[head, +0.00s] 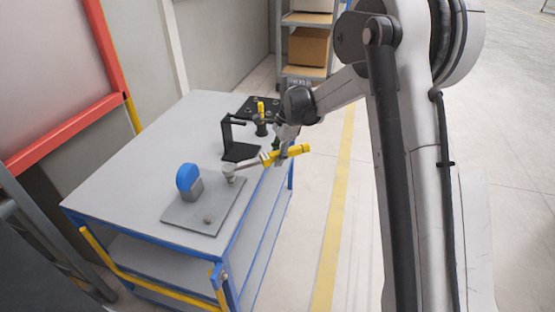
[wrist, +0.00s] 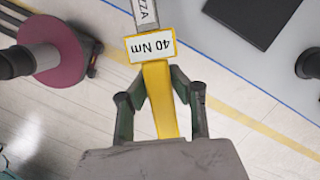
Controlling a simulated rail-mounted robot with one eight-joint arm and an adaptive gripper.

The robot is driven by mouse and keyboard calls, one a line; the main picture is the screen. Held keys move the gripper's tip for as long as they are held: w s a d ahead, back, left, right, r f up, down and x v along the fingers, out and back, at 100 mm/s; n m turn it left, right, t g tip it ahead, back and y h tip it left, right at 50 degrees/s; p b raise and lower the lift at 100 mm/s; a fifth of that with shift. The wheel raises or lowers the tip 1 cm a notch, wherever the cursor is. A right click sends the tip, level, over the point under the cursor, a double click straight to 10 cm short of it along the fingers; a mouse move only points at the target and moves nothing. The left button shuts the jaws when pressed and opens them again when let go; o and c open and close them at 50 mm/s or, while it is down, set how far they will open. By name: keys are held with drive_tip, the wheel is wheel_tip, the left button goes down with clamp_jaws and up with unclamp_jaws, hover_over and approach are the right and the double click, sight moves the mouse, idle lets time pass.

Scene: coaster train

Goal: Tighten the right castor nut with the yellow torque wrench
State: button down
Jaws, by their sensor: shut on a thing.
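The yellow torque wrench (head: 292,151) is held near level at the table's right edge, and its grey shaft reaches left to a round head (head: 230,170) at the far right corner of the castor plate (head: 190,213). The head hides the nut there; I cannot tell if it is fully seated. A second nut (head: 208,219) shows near the plate's front edge. The castor (head: 188,181) has a blue wheel and stands on the plate. My gripper (head: 273,156) is shut on the yellow handle; in the wrist view its fingers (wrist: 161,100) flank the handle below the "40 Nm" label (wrist: 150,46).
A black stand (head: 239,151) is close behind the wrench. A black holder (head: 261,128) with a yellow-topped tool stands farther back. A maroon disc (wrist: 62,66) shows left in the wrist view. The tabletop's left side is clear. Shelves with a cardboard box (head: 308,47) stand beyond.

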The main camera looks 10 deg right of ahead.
drive_tip(key=shift+a+p+v, duration=0.15)
drive_tip(key=shift+p+v, duration=0.15)
drive_tip(key=shift+v, duration=0.4)
drive_tip(key=shift+a+p+v, duration=0.15)
drive_tip(key=shift+p+v, duration=0.1)
drive_tip(key=shift+v, duration=0.45)
